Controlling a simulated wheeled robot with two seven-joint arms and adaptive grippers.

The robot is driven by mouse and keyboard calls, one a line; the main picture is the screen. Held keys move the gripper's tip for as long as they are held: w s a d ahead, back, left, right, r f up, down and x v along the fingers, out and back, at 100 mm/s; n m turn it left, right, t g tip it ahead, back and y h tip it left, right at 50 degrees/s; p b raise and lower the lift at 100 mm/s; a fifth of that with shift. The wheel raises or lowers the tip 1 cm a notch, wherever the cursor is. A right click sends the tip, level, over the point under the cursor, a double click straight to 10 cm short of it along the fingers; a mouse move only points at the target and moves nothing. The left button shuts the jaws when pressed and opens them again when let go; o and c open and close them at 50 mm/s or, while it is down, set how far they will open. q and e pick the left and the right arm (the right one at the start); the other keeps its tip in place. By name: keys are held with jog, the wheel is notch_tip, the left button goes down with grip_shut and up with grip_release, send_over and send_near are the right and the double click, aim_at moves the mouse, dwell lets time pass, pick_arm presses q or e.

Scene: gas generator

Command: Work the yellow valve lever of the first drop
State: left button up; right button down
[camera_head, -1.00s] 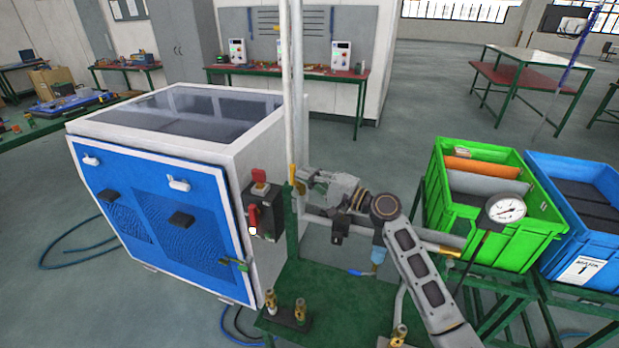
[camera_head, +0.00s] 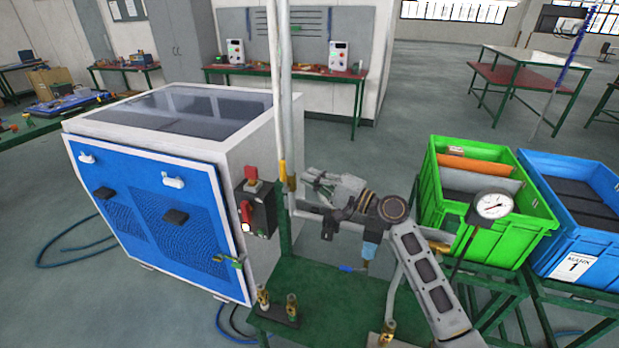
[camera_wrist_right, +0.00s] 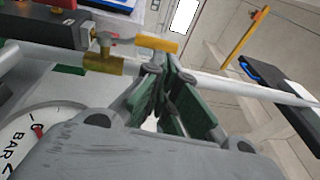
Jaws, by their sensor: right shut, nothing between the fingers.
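A yellow valve lever (camera_head: 283,171) stands upright against the white vertical pipe, beside a small brass fitting (camera_head: 292,184). The right wrist view shows a yellow lever (camera_wrist_right: 157,42) on a brass valve (camera_wrist_right: 104,62), just beyond the fingertips. My right gripper (camera_head: 312,180) is just right of the pipe, pointing left at it. Its fingers (camera_wrist_right: 165,72) are shut and hold nothing. A small gap seems to lie between them and the lever; contact is hard to judge. My left gripper is out of view.
The white pipe (camera_head: 285,105) rises from the green stand (camera_head: 310,295). The generator cabinet (camera_head: 150,210) with a red-and-black switch box (camera_head: 258,212) is to the left. A pressure gauge (camera_head: 492,205), a green crate (camera_head: 520,235) and a blue crate (camera_head: 570,235) are to the right.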

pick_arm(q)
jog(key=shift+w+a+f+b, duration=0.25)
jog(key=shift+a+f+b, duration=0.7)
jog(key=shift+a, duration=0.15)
pick_arm(e)
jog(key=r+v, duration=0.1)
jog(key=v, duration=0.7)
jog(key=shift+s+d, duration=0.2)
jog(key=shift+d, duration=0.15)
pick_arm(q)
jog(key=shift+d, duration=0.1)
